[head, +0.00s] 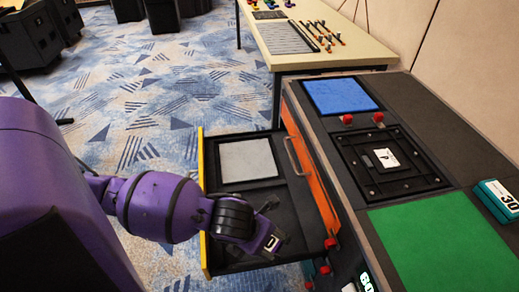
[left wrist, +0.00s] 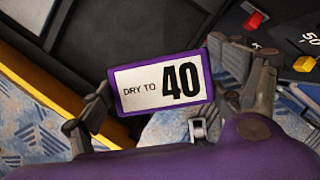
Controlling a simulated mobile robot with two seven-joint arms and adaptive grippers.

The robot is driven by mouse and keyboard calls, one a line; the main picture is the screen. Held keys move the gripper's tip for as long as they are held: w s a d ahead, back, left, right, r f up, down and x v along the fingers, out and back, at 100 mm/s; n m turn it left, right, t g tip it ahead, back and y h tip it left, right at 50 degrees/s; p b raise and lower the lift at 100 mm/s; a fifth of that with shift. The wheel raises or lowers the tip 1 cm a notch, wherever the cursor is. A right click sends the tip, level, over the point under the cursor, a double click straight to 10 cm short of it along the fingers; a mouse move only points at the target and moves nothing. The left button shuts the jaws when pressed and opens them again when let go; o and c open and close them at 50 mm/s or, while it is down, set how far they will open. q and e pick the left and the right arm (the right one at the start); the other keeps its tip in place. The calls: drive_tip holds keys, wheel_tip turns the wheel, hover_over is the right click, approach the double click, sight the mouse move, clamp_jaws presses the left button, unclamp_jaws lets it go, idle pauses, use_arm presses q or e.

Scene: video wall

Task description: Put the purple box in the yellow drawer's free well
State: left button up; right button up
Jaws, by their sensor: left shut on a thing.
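The purple box, with a white label reading "DRY TO 40", is between the fingers of my left gripper in the left wrist view (left wrist: 128,92). My left gripper (head: 266,232) is shut on it, over the near part of the open yellow drawer (head: 203,160). A small piece of the box (head: 273,243) shows at the gripper in the head view. The drawer's far well holds a pale grey square block (head: 247,160). Its near well is dark, looks empty where visible, and is partly hidden by my gripper. The box's height above the well floor is unclear. My right gripper is not in view.
The dark cabinet beside the drawer has an orange front (head: 312,172), a drawer handle (head: 294,158) and red knobs. On its top are a blue panel (head: 340,95), a green panel (head: 432,235) and a teal box marked 30 (head: 497,199). Patterned carpet lies left of the drawer.

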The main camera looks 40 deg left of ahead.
use_arm(q)
drive_tip(key=w+a+f, duration=0.2)
drive_tip(key=w, duration=0.1)
drive_tip(key=w+a+f+b, duration=0.1)
drive_tip(key=w+a+f, duration=0.2)
drive_tip(key=w+a+f+b, duration=0.1)
drive_tip(key=w+a+f, duration=0.1)
drive_tip(key=w+f, duration=0.1)
drive_tip(key=shift+a+f, duration=0.1)
drive_tip(key=shift+a, duration=0.25)
drive_tip(key=shift+w+a+f+b, duration=0.35)
drive_tip(key=shift+w+a+f, duration=0.05)
drive_tip(key=shift+f, duration=0.3)
wheel_tip(320, 180, down, 3)
drive_tip(key=shift+f+b, duration=0.1)
drive_tip(key=shift+b, duration=0.3)
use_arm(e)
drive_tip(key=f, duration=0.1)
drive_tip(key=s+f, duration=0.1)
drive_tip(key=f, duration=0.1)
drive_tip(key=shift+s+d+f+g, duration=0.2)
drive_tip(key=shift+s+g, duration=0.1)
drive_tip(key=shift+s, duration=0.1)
use_arm(q)
drive_tip(key=o, duration=1.2)
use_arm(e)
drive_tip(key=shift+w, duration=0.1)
